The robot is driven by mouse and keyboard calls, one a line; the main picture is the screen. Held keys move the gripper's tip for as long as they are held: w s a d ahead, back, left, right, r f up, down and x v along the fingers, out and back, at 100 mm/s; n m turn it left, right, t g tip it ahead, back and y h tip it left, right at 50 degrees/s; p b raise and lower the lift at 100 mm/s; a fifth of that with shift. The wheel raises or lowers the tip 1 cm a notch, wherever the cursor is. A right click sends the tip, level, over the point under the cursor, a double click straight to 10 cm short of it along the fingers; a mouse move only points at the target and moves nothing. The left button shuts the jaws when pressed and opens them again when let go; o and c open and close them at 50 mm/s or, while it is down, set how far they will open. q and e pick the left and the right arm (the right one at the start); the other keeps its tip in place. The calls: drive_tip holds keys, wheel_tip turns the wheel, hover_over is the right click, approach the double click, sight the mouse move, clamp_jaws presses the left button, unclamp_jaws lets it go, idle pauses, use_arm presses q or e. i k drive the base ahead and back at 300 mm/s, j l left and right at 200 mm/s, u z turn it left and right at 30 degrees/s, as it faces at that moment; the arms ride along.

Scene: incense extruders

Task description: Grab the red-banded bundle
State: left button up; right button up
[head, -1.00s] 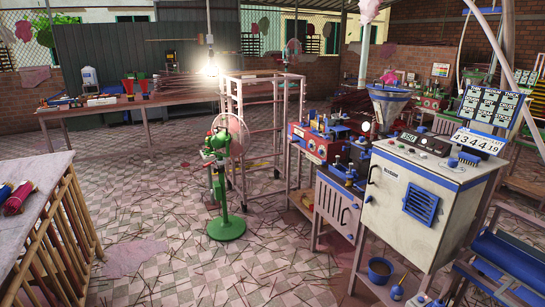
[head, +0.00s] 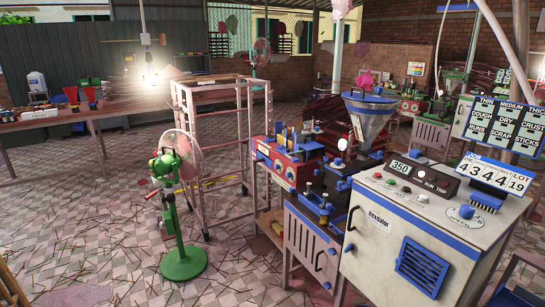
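I cannot make out a red-banded bundle in the current head view. Neither of my grippers shows.
A green fan (head: 178,215) stands on the littered tiled floor (head: 110,240). Behind it is a pink metal rack (head: 205,97). A white-and-blue control cabinet (head: 385,225) and a machine with a funnel hopper (head: 368,118) fill the right. A long table (head: 60,123) stands at the left.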

sight(275, 226)
drive_tip(key=i+l, duration=0.2)
drive_tip(key=i, duration=0.4)
drive_tip(key=i+l, duration=0.15)
drive_tip(key=i, duration=0.4)
